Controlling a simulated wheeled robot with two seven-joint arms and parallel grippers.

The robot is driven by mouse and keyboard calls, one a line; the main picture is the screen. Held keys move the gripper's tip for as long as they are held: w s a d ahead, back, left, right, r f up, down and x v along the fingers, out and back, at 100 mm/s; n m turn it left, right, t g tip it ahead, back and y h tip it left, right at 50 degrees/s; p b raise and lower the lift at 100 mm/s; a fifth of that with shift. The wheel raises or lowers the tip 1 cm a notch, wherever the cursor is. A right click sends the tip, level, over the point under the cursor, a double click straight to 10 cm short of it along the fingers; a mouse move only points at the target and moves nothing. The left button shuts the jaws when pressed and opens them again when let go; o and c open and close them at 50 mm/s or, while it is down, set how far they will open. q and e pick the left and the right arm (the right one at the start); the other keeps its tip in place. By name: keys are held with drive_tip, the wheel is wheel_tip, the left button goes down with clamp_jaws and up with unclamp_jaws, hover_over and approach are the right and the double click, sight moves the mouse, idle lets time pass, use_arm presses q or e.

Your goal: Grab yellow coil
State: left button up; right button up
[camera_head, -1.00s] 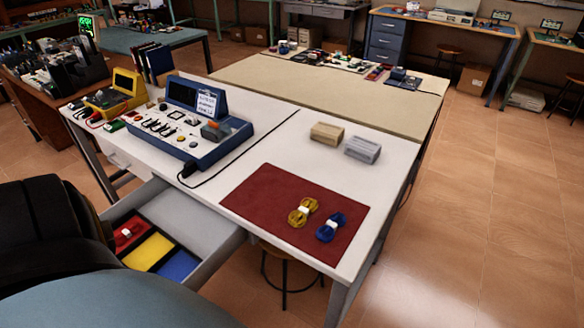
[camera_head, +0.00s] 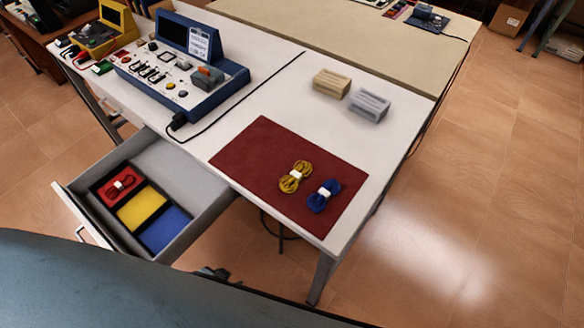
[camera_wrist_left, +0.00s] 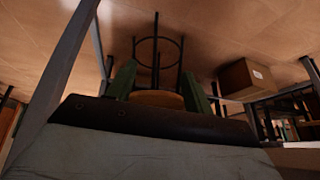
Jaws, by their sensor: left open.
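The yellow coil (camera_head: 295,178), a bundled cable with a white band, lies on the dark red mat (camera_head: 245,150) on the white table. A blue coil (camera_head: 323,196) lies beside it, to the right. My left gripper (camera_wrist_left: 160,84) is open and empty in the left wrist view, with its two green fingers apart and a stool between them. In the head view a small dark part of my left gripper (camera_head: 216,275) shows below the table's front edge, apart from the coils. My right gripper is not in view.
An open drawer (camera_head: 205,205) holds red, yellow and blue compartments; a red coil (camera_head: 120,185) lies in the red one. A blue console (camera_head: 200,95) and two blocks, beige (camera_head: 331,84) and grey (camera_head: 369,105), stand on the table. A stool (camera_wrist_left: 155,99) is below.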

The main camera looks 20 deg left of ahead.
use_arm(q)
drive_tip(key=w+d+r+t+h+p, duration=0.1)
drive_tip(key=w+d+r+t+p, duration=0.15)
drive_tip(key=w+r, duration=0.75)
drive_tip(key=m+t+h+p, duration=0.1)
drive_tip(key=t+h+p, duration=0.1)
drive_tip(key=t+h, duration=0.1)
approach(295, 176)
drive_tip(key=x, duration=0.1)
drive_tip(key=b+x, duration=0.1)
drive_tip(key=x, duration=0.1)
drive_tip(key=shift+s+d, duration=0.15)
drive_tip(key=shift+d, duration=0.1)
drive_tip(key=x, duration=0.3)
drive_tip(key=b+x, duration=0.1)
drive_tip(key=x, duration=0.1)
drive_tip(key=shift+w+a, duration=0.2)
drive_tip(key=shift+a, duration=0.15)
drive_tip(key=shift+w+d+f, duration=0.2)
drive_tip(key=shift+w+f, duration=0.05)
drive_tip(key=shift+w, duration=0.2)
drive_tip(key=shift+c, duration=0.4)
drive_tip(key=c, duration=1)
